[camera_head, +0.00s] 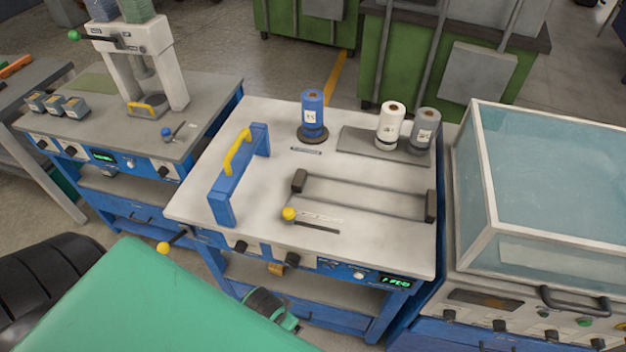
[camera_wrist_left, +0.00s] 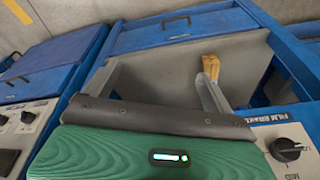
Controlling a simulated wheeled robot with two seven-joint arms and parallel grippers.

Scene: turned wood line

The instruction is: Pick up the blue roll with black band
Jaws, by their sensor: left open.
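The blue roll (camera_head: 312,108) has a white label and a dark band near its bottom. It stands upright on a round dark base at the back of the middle workbench. In the left wrist view my left gripper (camera_wrist_left: 162,84) is open, with its two grey fingers spread apart and nothing held between them. It faces the blue and grey front of a bench; the blue roll does not show there. In the head view, my left arm covers the lower left, and its dark end is low before the middle bench, well away from the roll. My right gripper is not in view.
A white roll (camera_head: 390,122) and a grey roll (camera_head: 426,128) stand on a grey plate right of the blue roll. A blue frame with a yellow handle (camera_head: 238,150) and a dark bar rack (camera_head: 362,192) rise from the bench. A glass-topped case (camera_head: 545,170) stands at right.

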